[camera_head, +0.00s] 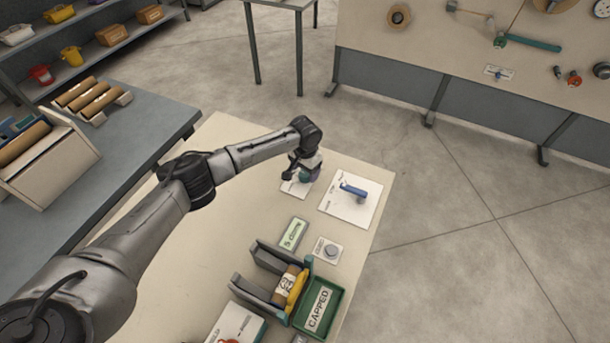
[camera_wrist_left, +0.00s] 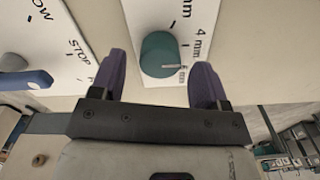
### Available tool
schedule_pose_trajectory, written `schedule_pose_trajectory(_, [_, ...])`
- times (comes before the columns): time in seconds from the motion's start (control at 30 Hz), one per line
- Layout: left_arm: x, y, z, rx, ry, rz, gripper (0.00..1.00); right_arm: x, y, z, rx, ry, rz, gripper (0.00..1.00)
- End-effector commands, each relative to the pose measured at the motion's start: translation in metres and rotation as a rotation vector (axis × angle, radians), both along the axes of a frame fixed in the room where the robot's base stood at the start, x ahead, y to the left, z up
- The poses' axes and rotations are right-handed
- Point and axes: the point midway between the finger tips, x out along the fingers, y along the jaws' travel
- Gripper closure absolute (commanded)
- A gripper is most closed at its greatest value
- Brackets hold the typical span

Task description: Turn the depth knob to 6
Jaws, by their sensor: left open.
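The depth knob (camera_wrist_left: 158,55) is a round teal knob on a white plate (camera_wrist_left: 187,27) marked "4 mm" and "6 mm" in the left wrist view. Its pale pointer line points toward the right, close to the "6 mm" mark. My left gripper (camera_wrist_left: 160,62) is open, with one purple finger on each side of the knob; a gap shows on both sides, and I cannot tell any contact. In the head view my left gripper (camera_head: 306,165) hangs over the knob's plate (camera_head: 294,188) and largely hides the knob. My right gripper is not in view.
A blue lever (camera_head: 354,192) on a white plate with a "STOP" label stands beside the knob. Nearer on the table are a green display (camera_head: 293,234), a grey button (camera_head: 330,251), a winder cradle (camera_head: 258,293) and a green "CAPPED" tray (camera_head: 341,289).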

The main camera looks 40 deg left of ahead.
Motion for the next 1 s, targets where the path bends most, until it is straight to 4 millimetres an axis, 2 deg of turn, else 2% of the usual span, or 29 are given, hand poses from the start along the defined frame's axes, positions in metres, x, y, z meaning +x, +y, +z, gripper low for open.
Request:
schedule_pose_trajectory(0.03, [0.0,0.0,-0.008,0.0,0.002,0.0,0.31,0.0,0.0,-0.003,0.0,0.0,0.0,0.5])
schedule_pose_trajectory(0.2, [0.0,0.0,-0.019,0.0,0.001,0.001,0.31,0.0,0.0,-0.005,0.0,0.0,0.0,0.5])
schedule_pose_trajectory(0.63, [0.0,0.0,-0.024,0.0,0.0,0.0,0.31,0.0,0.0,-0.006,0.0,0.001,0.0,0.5])
schedule_pose_trajectory(1.0, [0.0,0.0,-0.024,0.0,0.0,0.0,0.67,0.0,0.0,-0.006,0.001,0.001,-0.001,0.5])
